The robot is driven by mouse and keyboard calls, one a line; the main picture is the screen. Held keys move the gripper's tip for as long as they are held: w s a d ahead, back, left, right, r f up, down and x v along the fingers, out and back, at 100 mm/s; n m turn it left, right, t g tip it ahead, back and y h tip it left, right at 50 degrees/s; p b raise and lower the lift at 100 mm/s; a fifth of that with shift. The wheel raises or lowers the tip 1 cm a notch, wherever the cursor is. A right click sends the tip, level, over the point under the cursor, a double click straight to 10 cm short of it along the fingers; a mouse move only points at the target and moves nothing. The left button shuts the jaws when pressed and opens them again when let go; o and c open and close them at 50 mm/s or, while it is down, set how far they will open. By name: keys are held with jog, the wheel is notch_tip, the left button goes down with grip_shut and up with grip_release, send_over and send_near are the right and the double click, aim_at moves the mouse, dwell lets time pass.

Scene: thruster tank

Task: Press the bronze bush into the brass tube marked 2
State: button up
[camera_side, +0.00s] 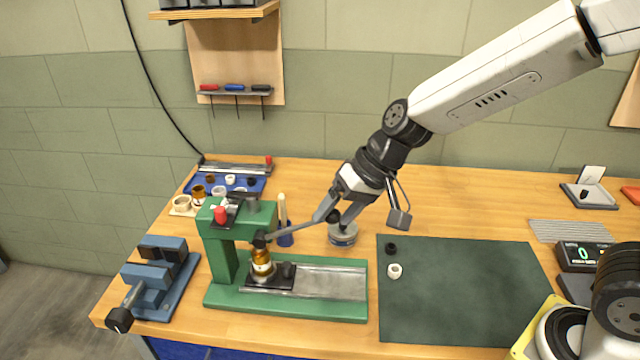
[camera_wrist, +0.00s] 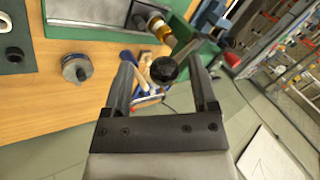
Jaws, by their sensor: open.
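A brass-coloured tube (camera_side: 262,268) stands upright under the ram of the green press (camera_side: 222,262); it also shows in the wrist view (camera_wrist: 158,27). I cannot read a number on it or make out the bronze bush separately. The press lever (camera_side: 292,231) slopes up to the right and ends in a black ball knob (camera_side: 333,215). My gripper (camera_side: 330,208) is open at the lever's end. In the wrist view the knob (camera_wrist: 165,69) shows between the two spread fingers (camera_wrist: 163,80); I cannot tell whether they touch it.
A blue vise (camera_side: 160,280) stands left of the press. Behind are a blue tray (camera_side: 215,186) of small rings and a holder with another amber part (camera_side: 199,192). A round grey-topped piece (camera_side: 343,236) stands below my gripper. The green mat (camera_side: 460,290) holds a black and a white ring.

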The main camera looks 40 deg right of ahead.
jog(key=shift+v, duration=2.2)
jog(key=shift+w+a+r, duration=0.15)
jog(key=shift+w, duration=0.05)
jog(key=c, duration=0.9)
jog(key=shift+w+a+r+n, duration=0.15)
jog(key=shift+r+n, duration=0.05)
jog(key=shift+n, duration=0.1)
grip_shut()
jog(key=w+a+r+n+g+h, duration=0.4)
jog(key=w+r+n, duration=0.3)
jog(key=r, duration=0.4)
jog(key=shift+n+g+h, duration=0.4)
jog(key=shift+n+g, duration=0.1)
jog(key=shift+n, duration=0.4)
